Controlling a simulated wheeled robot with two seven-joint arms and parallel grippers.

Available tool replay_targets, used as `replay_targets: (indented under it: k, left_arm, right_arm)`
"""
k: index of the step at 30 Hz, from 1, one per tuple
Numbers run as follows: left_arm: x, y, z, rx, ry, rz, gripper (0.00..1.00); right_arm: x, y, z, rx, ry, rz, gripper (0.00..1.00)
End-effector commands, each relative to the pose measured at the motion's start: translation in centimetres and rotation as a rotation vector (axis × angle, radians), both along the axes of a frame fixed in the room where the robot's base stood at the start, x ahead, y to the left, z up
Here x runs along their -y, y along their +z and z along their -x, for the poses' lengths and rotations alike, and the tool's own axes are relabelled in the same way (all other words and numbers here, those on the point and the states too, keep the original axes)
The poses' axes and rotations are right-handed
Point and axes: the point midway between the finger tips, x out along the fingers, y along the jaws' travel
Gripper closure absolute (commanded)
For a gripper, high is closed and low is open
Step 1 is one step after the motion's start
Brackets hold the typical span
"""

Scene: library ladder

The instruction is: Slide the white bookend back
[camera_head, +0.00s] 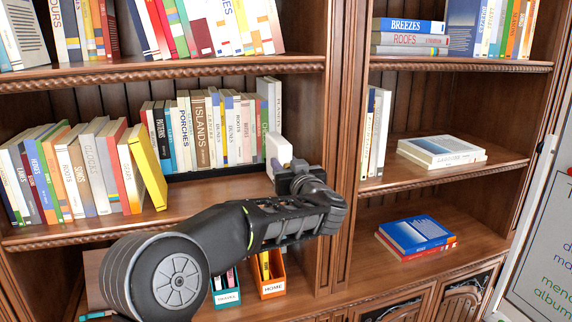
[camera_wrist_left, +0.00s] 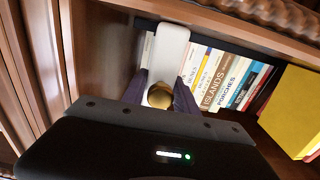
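The white bookend (camera_head: 278,152) stands upright on the middle shelf, at the right end of a book row and near the upright panel. It also shows in the left wrist view (camera_wrist_left: 171,48), with a round brass knob (camera_wrist_left: 160,95) on its front. My left gripper (camera_head: 290,170) is at the bookend's front in the head view. In the left wrist view its two dark fingers (camera_wrist_left: 162,84) lie on either side of the knob, close to it. Whether they press on it I cannot tell. The hand hides the bookend's lower part. My right gripper is not in view.
Upright books (camera_head: 205,130) stand left of the bookend. Nearer the shelf front, another row ends in a leaning yellow book (camera_head: 148,170); it also shows in the left wrist view (camera_wrist_left: 296,110). The wooden upright (camera_head: 343,120) is close on the right. A shelf is above.

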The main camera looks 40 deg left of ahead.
Motion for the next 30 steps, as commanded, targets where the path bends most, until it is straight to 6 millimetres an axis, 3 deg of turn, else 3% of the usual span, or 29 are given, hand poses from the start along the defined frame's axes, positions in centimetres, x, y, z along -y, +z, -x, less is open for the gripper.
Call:
replay_targets:
  k: [4, 14, 30]
  left_arm:
    - [0.0, -0.1, 0.0, -0.001, 0.0, 0.001, 0.53]
    - [0.3, 0.0, 0.2, 0.001, 0.0, 0.001, 0.53]
    - [6.2, -0.1, 4.3, 0.001, -0.001, 0.001, 0.53]
  right_arm:
    - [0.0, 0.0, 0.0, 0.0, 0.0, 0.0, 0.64]
    - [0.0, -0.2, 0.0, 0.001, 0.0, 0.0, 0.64]
    - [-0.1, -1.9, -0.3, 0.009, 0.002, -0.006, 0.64]
